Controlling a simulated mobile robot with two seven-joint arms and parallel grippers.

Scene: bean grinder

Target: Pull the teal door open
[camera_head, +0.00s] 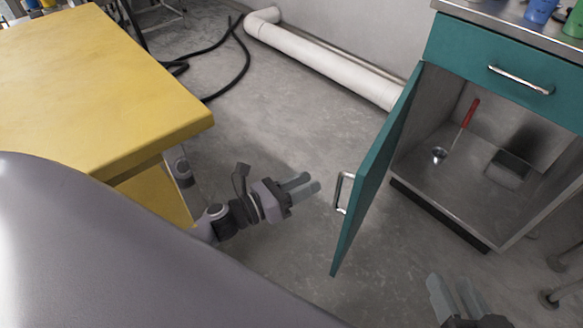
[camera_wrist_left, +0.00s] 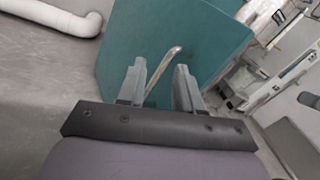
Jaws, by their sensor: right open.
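The teal door (camera_head: 374,179) stands swung open from the cabinet, with the inside exposed. Its metal handle (camera_head: 340,193) is on the face turned toward my left gripper. My left gripper (camera_head: 312,182) is open, just left of the handle, with a small gap between fingertips and handle. In the left wrist view the teal door (camera_wrist_left: 150,32) is ahead, and the handle (camera_wrist_left: 164,70) shows between the two spread fingers (camera_wrist_left: 159,66). My right gripper (camera_head: 449,280) is open and empty at the lower right, in front of the cabinet.
The cabinet (camera_head: 475,170) holds a red-handled tool (camera_head: 469,113) and a metal box (camera_head: 508,171). A teal drawer (camera_head: 500,70) above is shut. Cups (camera_head: 540,10) stand on top. A yellow table (camera_head: 90,80) is at left. A white pipe (camera_head: 325,66) runs along the wall.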

